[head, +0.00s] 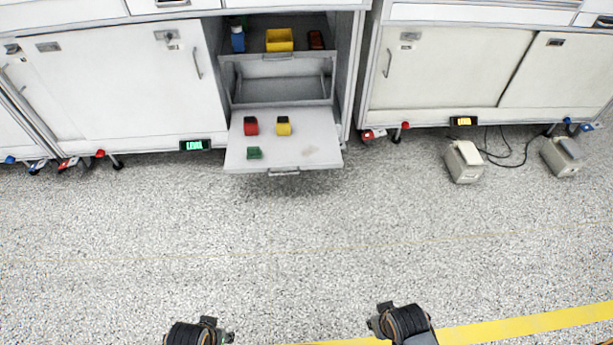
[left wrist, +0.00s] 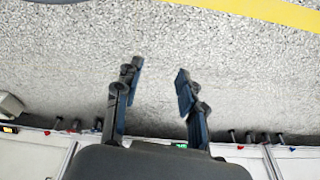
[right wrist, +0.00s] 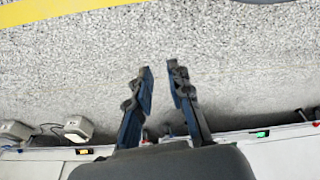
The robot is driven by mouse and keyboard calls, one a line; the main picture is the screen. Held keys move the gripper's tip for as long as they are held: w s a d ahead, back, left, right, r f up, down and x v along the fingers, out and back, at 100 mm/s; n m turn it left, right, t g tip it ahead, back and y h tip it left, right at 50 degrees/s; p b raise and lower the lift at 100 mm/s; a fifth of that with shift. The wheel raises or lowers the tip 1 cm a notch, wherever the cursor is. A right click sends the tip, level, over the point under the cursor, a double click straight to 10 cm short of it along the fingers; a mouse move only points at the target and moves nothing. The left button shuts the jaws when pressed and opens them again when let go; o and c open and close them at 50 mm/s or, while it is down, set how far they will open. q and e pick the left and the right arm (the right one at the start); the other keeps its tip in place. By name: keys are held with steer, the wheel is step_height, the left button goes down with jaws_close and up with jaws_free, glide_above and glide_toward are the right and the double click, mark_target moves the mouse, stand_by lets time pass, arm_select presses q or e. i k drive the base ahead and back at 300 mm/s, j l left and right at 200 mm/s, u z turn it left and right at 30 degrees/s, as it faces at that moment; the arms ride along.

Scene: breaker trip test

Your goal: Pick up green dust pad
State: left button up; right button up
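The green dust pad (head: 254,153) lies near the front left of a pulled-out white shelf (head: 235,160) in the open middle cabinet. My left gripper (left wrist: 160,80) is open and empty over bare floor in the left wrist view. My right gripper (right wrist: 160,72) is also empty, with its fingertips a smaller gap apart. In the head view both of my arms show only at the bottom edge, far from the pad. Neither wrist view shows the pad.
A red block (head: 251,126) and a yellow block (head: 284,126) stand behind the pad. A yellow bin (head: 279,40) and a blue bottle (head: 237,38) are on the upper shelf. Two beige boxes (head: 464,162) with cables sit on the floor at right. The floor between is clear.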

mark_target(254, 152)
steer(key=i+j+z, duration=0.1)
steer(key=z, duration=0.3)
steer(key=j+z, duration=0.25)
steer(key=z, duration=0.2)
steer(key=i+j+z, duration=0.1)
steer(key=z, duration=0.3)
steer(key=j, duration=0.1)
